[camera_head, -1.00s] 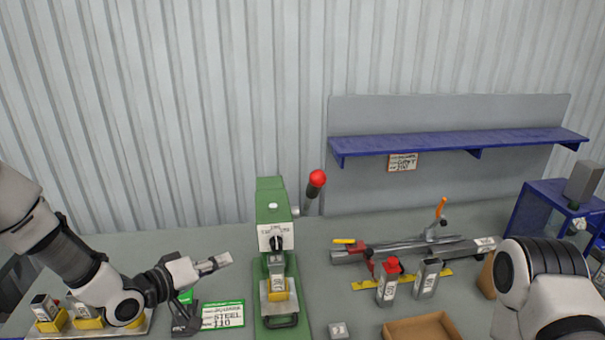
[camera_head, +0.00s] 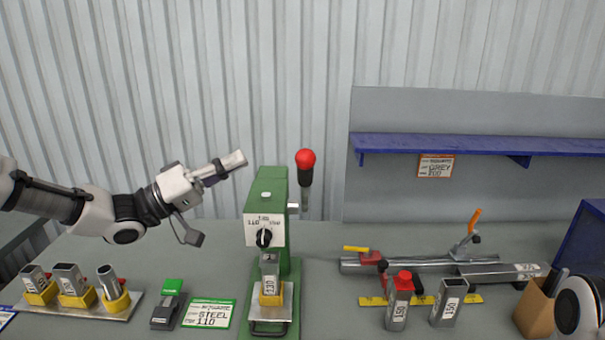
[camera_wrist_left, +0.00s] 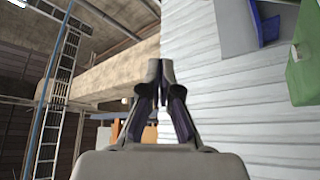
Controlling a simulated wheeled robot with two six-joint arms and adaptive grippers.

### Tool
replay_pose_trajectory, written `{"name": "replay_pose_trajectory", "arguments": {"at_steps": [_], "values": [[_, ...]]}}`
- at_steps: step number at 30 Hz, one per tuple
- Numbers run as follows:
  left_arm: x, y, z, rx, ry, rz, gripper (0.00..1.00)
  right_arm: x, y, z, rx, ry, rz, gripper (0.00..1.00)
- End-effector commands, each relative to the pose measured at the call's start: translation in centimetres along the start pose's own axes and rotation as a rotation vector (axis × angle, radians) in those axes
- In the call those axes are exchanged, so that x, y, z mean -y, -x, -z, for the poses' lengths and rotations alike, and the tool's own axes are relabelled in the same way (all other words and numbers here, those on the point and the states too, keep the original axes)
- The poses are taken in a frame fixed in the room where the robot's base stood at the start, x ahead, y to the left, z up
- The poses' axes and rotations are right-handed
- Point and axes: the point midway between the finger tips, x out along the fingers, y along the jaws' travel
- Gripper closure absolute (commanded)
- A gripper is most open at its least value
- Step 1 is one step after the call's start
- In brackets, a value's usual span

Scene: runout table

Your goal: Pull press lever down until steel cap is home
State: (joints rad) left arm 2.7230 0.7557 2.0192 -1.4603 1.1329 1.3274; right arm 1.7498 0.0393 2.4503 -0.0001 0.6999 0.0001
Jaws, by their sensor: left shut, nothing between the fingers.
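The green press (camera_head: 266,212) stands on the table left of the picture's middle. Its lever, with a red knob (camera_head: 305,160) on a black grip, points up at the press's right side. Under the press head a steel tube (camera_head: 270,272) marked 110 stands in a yellow holder (camera_head: 271,298). I cannot make out the cap's seating. My left gripper (camera_head: 238,160) is shut and empty, raised in the air left of the lever and apart from it. In the left wrist view its fingers (camera_wrist_left: 161,70) are together. My right gripper is out of view; only part of that arm shows lower right.
A tray (camera_head: 120,309) with several tubes in yellow holders stands at left. A green-and-white STEEL 110 card (camera_head: 208,314) lies left of the press. A blue shelf (camera_head: 470,145) hangs behind.

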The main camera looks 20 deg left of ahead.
Motion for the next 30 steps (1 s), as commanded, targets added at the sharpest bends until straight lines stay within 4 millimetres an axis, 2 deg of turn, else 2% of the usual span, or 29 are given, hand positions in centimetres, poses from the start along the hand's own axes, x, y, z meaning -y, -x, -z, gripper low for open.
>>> {"name": "replay_pose_trajectory", "arguments": {"at_steps": [5,15,18,24,30], "values": [[-0.1,-1.6,0.0,0.007,-0.002,0.004,1.0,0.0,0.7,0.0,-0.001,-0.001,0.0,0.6],[-0.3,-8.8,0.1,0.007,-0.003,0.004,1.0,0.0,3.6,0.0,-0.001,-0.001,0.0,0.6],[-0.2,-10.4,-0.3,0.006,0.001,0.004,1.0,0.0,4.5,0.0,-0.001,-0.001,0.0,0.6],[-0.1,-9.0,-3.2,0.003,0.002,0.003,1.0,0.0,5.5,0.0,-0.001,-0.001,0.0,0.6],[0.0,-8.7,-3.9,0.001,-0.001,0.002,1.0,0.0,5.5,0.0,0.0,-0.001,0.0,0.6]]}}
